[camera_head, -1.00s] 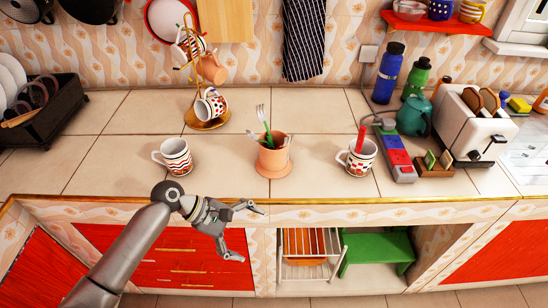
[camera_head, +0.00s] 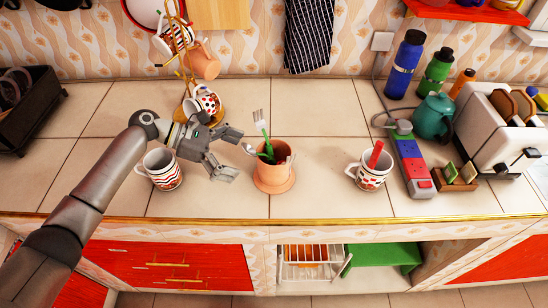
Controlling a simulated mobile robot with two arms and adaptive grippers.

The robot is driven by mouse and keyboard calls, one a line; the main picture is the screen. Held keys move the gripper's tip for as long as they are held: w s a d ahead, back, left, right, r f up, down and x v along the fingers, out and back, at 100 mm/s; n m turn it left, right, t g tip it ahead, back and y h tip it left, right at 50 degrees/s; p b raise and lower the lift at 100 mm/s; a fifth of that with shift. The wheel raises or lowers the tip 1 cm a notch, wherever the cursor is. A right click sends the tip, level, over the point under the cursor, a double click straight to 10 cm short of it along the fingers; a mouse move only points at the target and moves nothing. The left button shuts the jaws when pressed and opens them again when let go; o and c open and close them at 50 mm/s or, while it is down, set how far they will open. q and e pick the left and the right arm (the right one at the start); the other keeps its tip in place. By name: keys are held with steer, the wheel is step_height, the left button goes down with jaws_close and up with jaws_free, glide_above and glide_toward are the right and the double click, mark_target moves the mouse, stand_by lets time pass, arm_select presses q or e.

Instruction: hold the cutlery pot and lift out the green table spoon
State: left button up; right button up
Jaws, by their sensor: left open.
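The cutlery pot (camera_head: 273,180) is an orange terracotta-coloured pot standing upright on the tiled counter in the middle of the head view. A fork with a green handle (camera_head: 261,124) stands tallest in it. Small metal cutlery heads (camera_head: 250,149) lean out at its left and right rims; I cannot tell which is the green table spoon, as the handles are mostly hidden inside. My left gripper (camera_head: 236,153) is open and empty, just left of the pot, with its fingers pointing towards it and apparently short of touching. My right gripper is not in view.
A patterned mug (camera_head: 162,170) stands close below my left wrist. A mug tree (camera_head: 205,112) is behind the gripper. Another mug (camera_head: 369,172) with a red-handled item stands right of the pot, beside a power strip (camera_head: 411,160). The counter behind the pot is clear.

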mark_target(256, 175)
arm_select(q)
steer(key=shift+d, duration=0.15)
steer(key=b+x, duration=0.3)
steer(key=shift+s, duration=0.3)
steer(key=shift+b+x, duration=1.1)
steer(key=shift+x, duration=0.1)
steer(key=x, duration=0.1)
steer(key=p+x, duration=0.1)
steer(key=shift+d, duration=0.4)
steer(key=shift+w+d+f+p, duration=0.1)
steer(key=shift+d+f+p, duration=0.25)
steer(key=shift+d, duration=0.15)
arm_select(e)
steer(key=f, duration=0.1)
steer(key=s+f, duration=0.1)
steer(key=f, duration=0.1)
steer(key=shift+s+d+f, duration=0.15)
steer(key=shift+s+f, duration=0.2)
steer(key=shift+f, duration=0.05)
arm_select(q)
steer(key=shift+c, duration=0.9)
steer(key=c, duration=0.9)
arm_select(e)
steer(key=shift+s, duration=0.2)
